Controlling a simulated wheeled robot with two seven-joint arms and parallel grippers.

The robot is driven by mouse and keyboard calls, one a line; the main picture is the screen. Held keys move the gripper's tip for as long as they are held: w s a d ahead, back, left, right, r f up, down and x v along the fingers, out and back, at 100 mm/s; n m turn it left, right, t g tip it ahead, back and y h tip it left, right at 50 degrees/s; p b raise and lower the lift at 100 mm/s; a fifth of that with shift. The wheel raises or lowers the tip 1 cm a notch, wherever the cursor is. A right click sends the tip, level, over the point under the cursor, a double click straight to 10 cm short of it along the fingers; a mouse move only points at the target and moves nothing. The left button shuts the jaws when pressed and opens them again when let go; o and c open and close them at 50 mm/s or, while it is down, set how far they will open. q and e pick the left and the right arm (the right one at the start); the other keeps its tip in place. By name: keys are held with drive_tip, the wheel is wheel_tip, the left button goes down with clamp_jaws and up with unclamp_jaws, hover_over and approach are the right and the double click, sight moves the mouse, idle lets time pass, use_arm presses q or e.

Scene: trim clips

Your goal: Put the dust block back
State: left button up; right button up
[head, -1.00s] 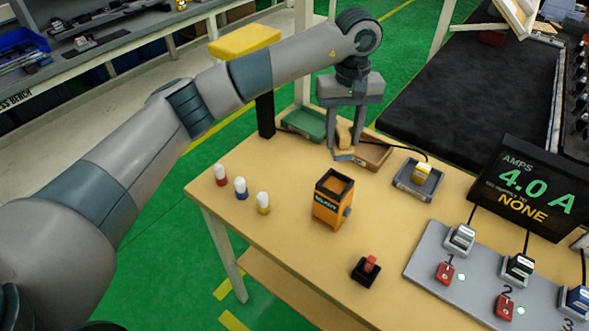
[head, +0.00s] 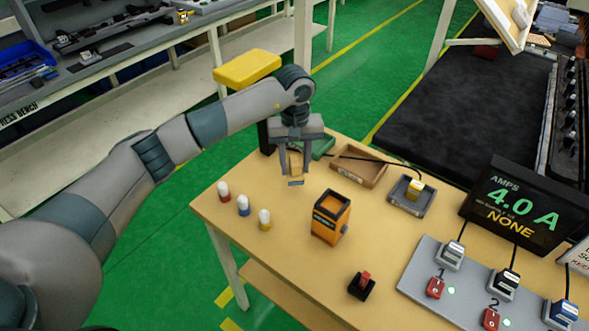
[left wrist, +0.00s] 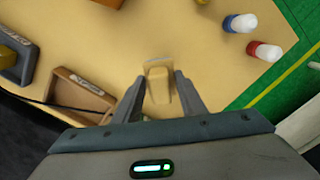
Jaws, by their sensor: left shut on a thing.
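My left gripper (head: 295,180) is shut on a tan dust block (head: 296,163) and holds it over the table, left of the brown tray (head: 342,170). In the left wrist view the dust block (left wrist: 158,83) sits between the two fingers, with bare table beyond it. The brown tray looks empty; it shows at the left in the left wrist view (left wrist: 78,96). A green tray (head: 322,147) is partly hidden behind my gripper. My right gripper is not in view.
An orange open-topped box (head: 328,222) stands mid-table. A grey tray (head: 404,206) holds a yellow plug. A black base (head: 361,287) with a red switch is near the front.

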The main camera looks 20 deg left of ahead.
sight(295, 174)
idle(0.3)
use_arm(q)
wheel_tip(295, 174, down, 3)
drive_tip(key=shift+r+p, duration=0.1)
drive_tip(key=shift+p, duration=1)
drive_tip(key=shift+f, duration=0.6)
drive_tip(key=shift+f, duration=0.15)
drive_tip(key=o, duration=1)
drive_tip(key=shift+c, duration=0.2)
